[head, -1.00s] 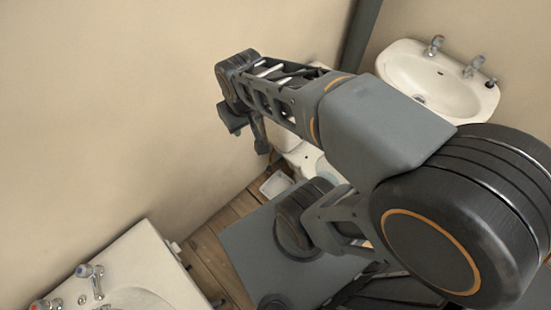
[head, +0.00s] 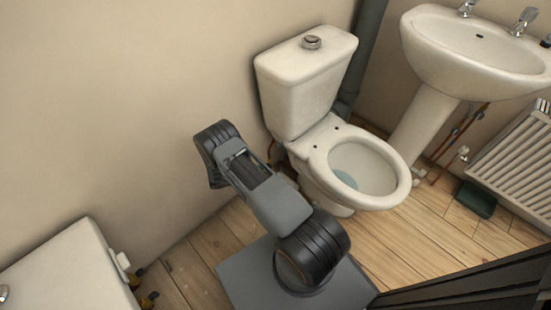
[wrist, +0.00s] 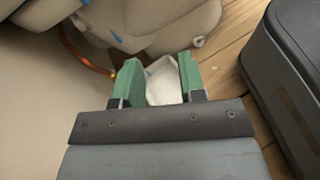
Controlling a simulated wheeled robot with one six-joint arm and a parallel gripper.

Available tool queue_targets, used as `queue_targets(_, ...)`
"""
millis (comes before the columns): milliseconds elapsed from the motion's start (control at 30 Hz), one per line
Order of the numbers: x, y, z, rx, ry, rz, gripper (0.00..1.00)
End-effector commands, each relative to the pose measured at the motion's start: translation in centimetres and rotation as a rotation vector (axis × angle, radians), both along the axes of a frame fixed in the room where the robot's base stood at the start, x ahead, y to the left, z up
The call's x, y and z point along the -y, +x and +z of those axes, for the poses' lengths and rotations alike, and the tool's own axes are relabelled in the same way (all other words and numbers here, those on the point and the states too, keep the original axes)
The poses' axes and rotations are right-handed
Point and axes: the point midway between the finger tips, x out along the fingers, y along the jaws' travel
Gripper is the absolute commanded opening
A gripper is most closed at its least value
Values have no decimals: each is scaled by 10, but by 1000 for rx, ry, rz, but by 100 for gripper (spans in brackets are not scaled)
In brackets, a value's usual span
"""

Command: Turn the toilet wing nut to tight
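The white toilet (head: 305,85) stands against the wall in the head view, with its cistern and open bowl in sight. My arm reaches down on its left side, and my gripper is hidden there. In the wrist view my gripper (wrist: 160,82) has two green fingers held apart, low beside the toilet's underside (wrist: 150,20). A pale, white thing (wrist: 163,80) shows between the fingers; I cannot tell whether they touch it. I cannot make out a wing nut for certain.
A copper-coloured pipe (wrist: 82,58) curves left of the fingers in the wrist view. A pedestal basin (head: 475,50) and a radiator (head: 515,160) stand to the right in the head view. A white unit (head: 70,270) is at lower left. Wooden floor (head: 410,235) is bare before the toilet.

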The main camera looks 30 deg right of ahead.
Motion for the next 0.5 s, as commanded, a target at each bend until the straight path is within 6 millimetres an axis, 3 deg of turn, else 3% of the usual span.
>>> queue_targets(33,4,6,-31,-32,-44,65,37)
queue_targets(133,9,27,-52,-73,-145,203,37)
queue_targets(300,9,61,-44,-88,-278,348,37)
queue_targets(500,20,77,-31,-99,-344,394,37)
